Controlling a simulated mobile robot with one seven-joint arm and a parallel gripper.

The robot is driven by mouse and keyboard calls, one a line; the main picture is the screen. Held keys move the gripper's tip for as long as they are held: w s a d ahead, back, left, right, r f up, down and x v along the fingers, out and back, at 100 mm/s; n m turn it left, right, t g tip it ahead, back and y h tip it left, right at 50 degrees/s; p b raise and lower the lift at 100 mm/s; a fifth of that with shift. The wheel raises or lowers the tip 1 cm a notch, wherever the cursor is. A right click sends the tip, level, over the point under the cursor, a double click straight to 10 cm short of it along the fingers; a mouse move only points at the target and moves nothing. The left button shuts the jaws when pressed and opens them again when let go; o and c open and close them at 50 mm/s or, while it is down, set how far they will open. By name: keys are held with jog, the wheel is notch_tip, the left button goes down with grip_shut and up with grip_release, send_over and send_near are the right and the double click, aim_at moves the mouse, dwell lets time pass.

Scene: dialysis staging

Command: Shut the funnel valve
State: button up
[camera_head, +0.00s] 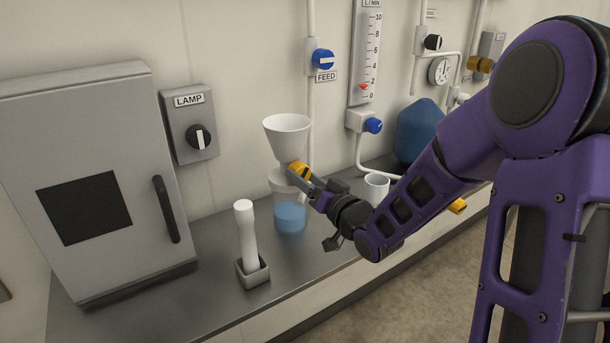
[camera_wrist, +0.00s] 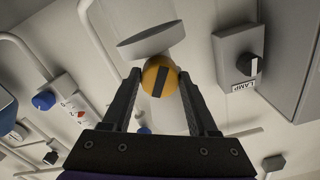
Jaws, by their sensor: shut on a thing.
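The funnel valve is an orange knob (camera_head: 296,168) just below the white funnel (camera_head: 286,134), above a clear vessel (camera_head: 283,184) with blue liquid (camera_head: 290,216) in it. In the wrist view the knob (camera_wrist: 150,76) faces the camera, and its dark bar runs roughly up and down the picture. My gripper (camera_head: 305,178) is at the knob from the right. In the wrist view its two fingers (camera_wrist: 160,92) stand on either side of the knob, shut on it. The fingers and wrist partly hide the knob in the head view.
A white-handled tool (camera_head: 245,228) stands in a small grey holder in front of the vessel. A white cup (camera_head: 376,188) is close by my wrist. A grey cabinet (camera_head: 100,130) and LAMP switch (camera_head: 199,136) are at left. A blue FEED valve (camera_head: 323,59) is above.

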jog(key=shift+m, duration=0.4)
jog(key=shift+r, duration=0.1)
jog(key=o, duration=1.4)
jog(key=shift+c, duration=0.2)
jog(key=shift+s, duration=0.1)
